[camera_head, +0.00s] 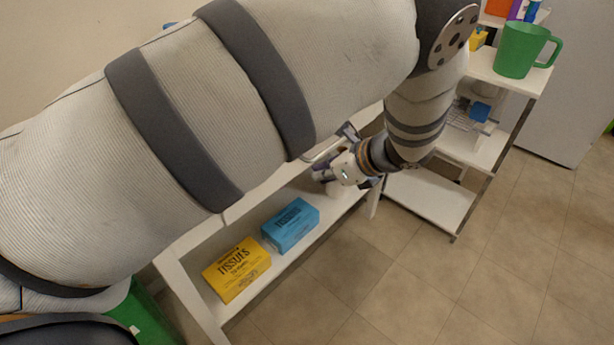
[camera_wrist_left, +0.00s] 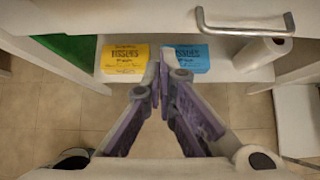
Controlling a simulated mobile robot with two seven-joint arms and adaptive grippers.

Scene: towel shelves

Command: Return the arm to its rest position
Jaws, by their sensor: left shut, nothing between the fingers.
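My left arm comes in from the left across the head view and bends down at the right. My left gripper (camera_head: 322,172) is in front of the white shelf unit, near a metal handle. In the left wrist view the left gripper (camera_wrist_left: 161,65) has its purple-padded fingers together at the tips, with nothing between them. Behind the tips, a yellow tissue box (camera_wrist_left: 124,60) and a blue tissue box (camera_wrist_left: 188,60) stand on a low shelf. My right gripper is not in view.
The yellow box (camera_head: 237,269) and blue box (camera_head: 290,226) also show in the head view. A metal handle (camera_wrist_left: 246,30) and a white roll (camera_wrist_left: 262,54) are at the wrist view's upper right. A green mug (camera_head: 519,51) stands on a shelf rack at the right. The tiled floor (camera_head: 400,285) is clear.

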